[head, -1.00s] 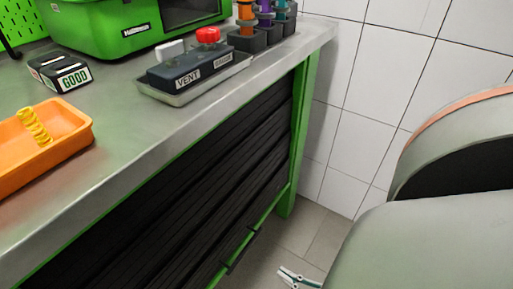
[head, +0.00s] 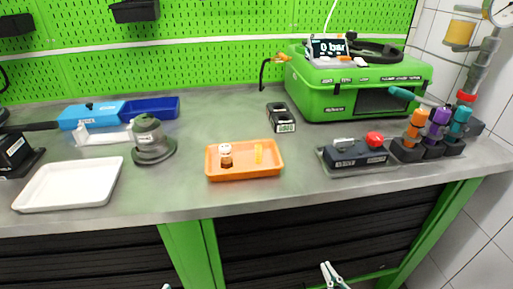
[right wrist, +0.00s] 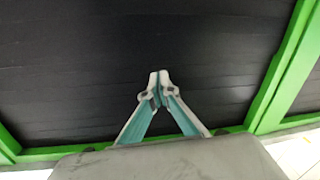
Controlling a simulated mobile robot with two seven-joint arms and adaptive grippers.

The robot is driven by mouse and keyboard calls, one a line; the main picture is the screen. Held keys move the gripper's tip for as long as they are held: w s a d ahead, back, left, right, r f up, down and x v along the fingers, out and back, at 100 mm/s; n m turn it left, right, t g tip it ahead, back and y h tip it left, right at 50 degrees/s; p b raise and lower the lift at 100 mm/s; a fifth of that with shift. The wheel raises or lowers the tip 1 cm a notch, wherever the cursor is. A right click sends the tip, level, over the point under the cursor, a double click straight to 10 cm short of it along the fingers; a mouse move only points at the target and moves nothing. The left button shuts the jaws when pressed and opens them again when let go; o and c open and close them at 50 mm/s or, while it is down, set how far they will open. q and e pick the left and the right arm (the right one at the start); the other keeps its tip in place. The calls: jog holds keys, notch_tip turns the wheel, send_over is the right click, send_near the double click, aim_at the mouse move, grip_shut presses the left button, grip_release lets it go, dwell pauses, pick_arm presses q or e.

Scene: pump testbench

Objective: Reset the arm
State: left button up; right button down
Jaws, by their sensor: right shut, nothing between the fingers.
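My right gripper (head: 327,267) is at the bottom of the head view, below the bench's front edge and in front of the dark drawers. In the right wrist view its teal and grey fingers (right wrist: 159,78) meet at the tips, shut and empty, facing a dark drawer front (right wrist: 80,70). A small pale tip (head: 166,286) at the bottom edge of the head view looks like my left gripper; the rest of it is out of frame, so its jaws cannot be judged.
The workbench (head: 260,205) carries a white tray (head: 70,184), an orange tray (head: 245,174) with small parts, a vent box (head: 355,155), a green tester (head: 355,85) reading 0 bar, and coloured tools (head: 437,130) at right. A green leg (head: 190,255) stands between drawers.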

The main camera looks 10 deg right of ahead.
pick_arm(q)
jog(key=s+a+f+g+y+p, duration=0.3)
jog(key=s+a+f+y+p, duration=0.2)
jog(key=a, duration=0.6)
notch_tip(320, 180, down, 3)
jog(key=shift+s+a+n+p, duration=0.25)
jog(key=shift+s+n+p, duration=0.05)
jog(key=shift+s+p, duration=0.95)
pick_arm(e)
jog(key=s+a+g, duration=0.3)
jog(key=s, duration=0.4)
jog(key=s+a+r+g, duration=0.1)
jog(key=s+a+g, duration=0.2)
jog(key=s, duration=0.4)
jog(key=shift+a+r+g, duration=0.3)
jog(key=shift+a+g, duration=0.1)
